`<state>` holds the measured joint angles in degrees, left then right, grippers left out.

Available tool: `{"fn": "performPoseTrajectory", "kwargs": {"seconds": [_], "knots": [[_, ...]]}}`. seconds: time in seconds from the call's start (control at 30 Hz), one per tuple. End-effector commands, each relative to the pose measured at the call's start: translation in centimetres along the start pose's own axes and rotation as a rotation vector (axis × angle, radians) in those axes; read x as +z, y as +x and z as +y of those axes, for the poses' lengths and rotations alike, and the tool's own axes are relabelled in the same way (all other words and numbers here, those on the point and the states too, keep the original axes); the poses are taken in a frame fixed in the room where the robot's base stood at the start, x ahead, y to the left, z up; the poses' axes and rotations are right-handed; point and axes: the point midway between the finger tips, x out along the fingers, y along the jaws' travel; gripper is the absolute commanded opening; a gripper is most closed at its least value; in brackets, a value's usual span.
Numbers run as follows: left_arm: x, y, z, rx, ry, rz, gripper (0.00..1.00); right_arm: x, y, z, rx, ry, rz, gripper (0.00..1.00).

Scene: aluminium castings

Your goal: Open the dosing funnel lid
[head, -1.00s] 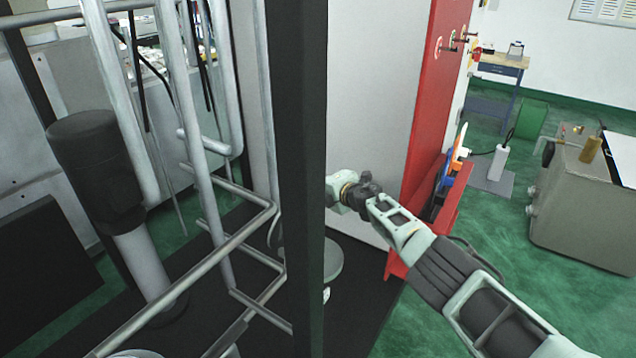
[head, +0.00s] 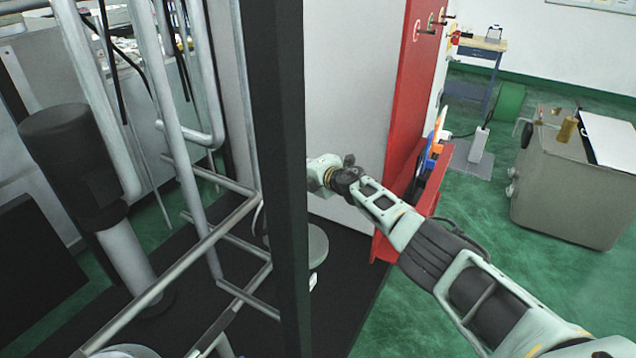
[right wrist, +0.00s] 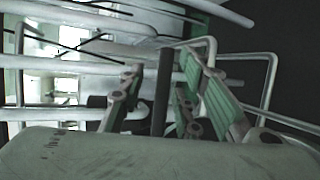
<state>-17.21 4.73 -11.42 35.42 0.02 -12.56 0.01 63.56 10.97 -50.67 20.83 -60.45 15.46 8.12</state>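In the head view my right arm comes in from the right, and its wrist passes behind a black upright post, which hides the gripper there. In the right wrist view my right gripper (right wrist: 160,105) shows two fingers with green pads, spread apart. A dark upright bar (right wrist: 164,80) appears in the gap between them; I cannot tell whether it touches them. A round grey disc (head: 318,245), partly hidden by the post, lies below my right wrist in the head view. I cannot tell whether it is the dosing funnel lid. My left gripper is not in view.
The black post (head: 281,180) stands close in front. Grey pipe rails (head: 185,150) and a dark cylinder (head: 72,160) on a grey tube fill the left. A red panel (head: 405,110) stands behind my arm. A grey cabinet (head: 565,195) is at right, with green floor between.

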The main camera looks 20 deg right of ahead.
Motion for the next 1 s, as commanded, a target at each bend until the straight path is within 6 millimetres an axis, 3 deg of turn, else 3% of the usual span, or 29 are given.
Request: {"fn": "performPoseTrajectory", "kwargs": {"seconds": [0.37, 0.57, 0.77, 1.0], "knots": [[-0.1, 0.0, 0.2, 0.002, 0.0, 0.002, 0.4, 0.1, -2.0, 0.1, 0.004, -0.015, -0.004, 0.31], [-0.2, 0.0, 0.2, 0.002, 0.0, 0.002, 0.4, -0.4, -3.4, -1.3, -0.003, -0.003, 0.007, 0.31], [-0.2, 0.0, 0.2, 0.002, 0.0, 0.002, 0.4, -0.8, -4.0, -0.5, 0.01, -0.011, 0.01, 0.31], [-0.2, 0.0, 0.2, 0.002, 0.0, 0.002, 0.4, -0.4, -5.5, -1.7, -0.001, -0.002, 0.005, 0.31]]}}
